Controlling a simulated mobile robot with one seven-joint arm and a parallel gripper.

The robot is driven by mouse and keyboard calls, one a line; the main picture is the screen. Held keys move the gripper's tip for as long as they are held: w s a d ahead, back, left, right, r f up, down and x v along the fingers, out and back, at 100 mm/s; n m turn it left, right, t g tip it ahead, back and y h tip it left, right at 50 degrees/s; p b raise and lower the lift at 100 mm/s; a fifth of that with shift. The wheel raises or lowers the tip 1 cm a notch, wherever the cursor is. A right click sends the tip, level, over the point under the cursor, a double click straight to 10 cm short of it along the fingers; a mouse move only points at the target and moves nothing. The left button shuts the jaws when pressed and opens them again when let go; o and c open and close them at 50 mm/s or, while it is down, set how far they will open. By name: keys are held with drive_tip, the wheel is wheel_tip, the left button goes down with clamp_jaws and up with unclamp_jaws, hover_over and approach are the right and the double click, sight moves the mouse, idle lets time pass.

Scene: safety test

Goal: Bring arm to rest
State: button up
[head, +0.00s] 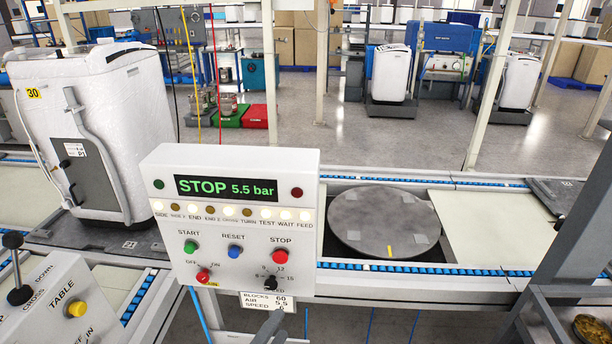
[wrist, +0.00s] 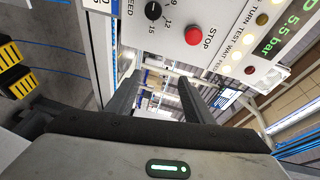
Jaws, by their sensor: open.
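My gripper (wrist: 161,88) shows in the wrist view with its two dark fingers apart and nothing between them. In the head view a dark grey tip (head: 270,324), seemingly part of my gripper, shows at the bottom edge, just below the control panel; the rest of my arm is out of frame. The white control panel (head: 188,265) reads STOP 5.5 bar in green. It has green START, blue REBASE-like RESET and red STOP buttons. In the wrist view the panel appears turned, with the red STOP button (wrist: 193,35) beyond the fingers. I see no contact with the panel.
A white boxed unit (head: 130,120) stands on the conveyor at left. A grey round turntable (head: 384,220) lies empty right of the panel. A second control box (head: 55,300) with a joystick is at lower left. A dark bowl (head: 592,328) sits at lower right.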

drive_tip(key=s+d+r+m+g+h+p, duration=0.25)
drive_tip(key=d+r+m+g, duration=1.25)
drive_tip(key=m, duration=1.1)
drive_tip(key=s+d+r+m+t+y+p, duration=0.1)
drive_tip(key=s+d+r+m+y, duration=0.1)
drive_tip(key=r+m, duration=0.5)
drive_tip(key=s+d+r+m+t+y+p, duration=0.1)
drive_tip(key=s+d+r+m+t+y, duration=0.1)
drive_tip(key=r+m, duration=0.6)
drive_tip(key=s+d+r+m+t+y+p, duration=0.1)
drive_tip(key=s+d+r+m+t+y, duration=0.1)
drive_tip(key=r+m+y, duration=0.3)
wheel_tip(320, 180, up, 2)
drive_tip(key=s+m, duration=0.1)
drive_tip(key=m, duration=0.3)
drive_tip(key=shift+s+d+r+m, duration=0.2)
drive_tip(key=shift+d+m, duration=0.05)
drive_tip(key=shift+m, duration=0.05)
drive_tip(key=shift+y, duration=0.25)
